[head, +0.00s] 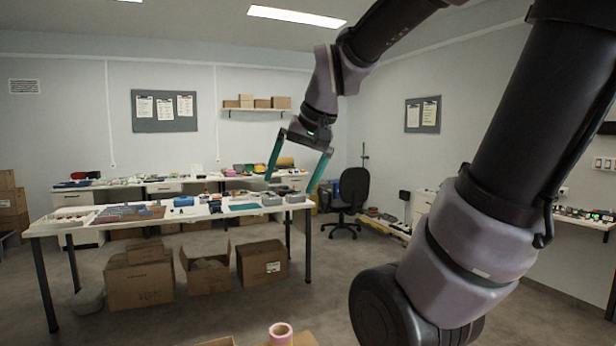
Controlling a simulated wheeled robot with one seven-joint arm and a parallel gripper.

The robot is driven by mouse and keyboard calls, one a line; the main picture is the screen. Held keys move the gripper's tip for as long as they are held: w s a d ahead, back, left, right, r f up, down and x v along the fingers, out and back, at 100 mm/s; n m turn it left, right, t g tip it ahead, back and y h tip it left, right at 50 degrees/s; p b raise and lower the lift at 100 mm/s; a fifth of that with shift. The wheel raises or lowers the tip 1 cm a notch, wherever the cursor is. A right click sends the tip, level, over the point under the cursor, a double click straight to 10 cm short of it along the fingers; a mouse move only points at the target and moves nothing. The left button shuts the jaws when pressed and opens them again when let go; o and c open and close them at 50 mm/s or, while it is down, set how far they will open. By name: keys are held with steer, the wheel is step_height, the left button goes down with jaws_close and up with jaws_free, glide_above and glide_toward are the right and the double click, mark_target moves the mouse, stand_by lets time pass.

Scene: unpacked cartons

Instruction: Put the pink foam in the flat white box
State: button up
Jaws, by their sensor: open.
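A pink, roll-shaped piece (281,333) shows at the bottom edge of the head view, on or just above a cardboard surface. It may be the pink foam, but I cannot tell for sure. A shallow whitish tray or box (68,222) sits at the left end of the near table; I cannot tell whether it is the flat white box. My gripper (289,187) is open, with its two teal fingers wide apart and pointing down. It appears in front of the table's right end, high above and well apart from the pink piece, with nothing between the fingers.
The near table (225,209) holds many small items. Cardboard cartons (140,283) stand on the floor under it, and cardboard edges (303,339) show at the bottom. A black office chair (352,190) stands behind on the right. Open floor (325,275) lies right of the cartons.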

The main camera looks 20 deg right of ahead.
steer(key=shift+t, duration=0.7)
steer(key=s, duration=0.3)
steer(key=s+d, duration=0.1)
steer(key=s, duration=0.1)
steer(key=shift+s+r, duration=0.3)
steer(key=shift+s, duration=0.05)
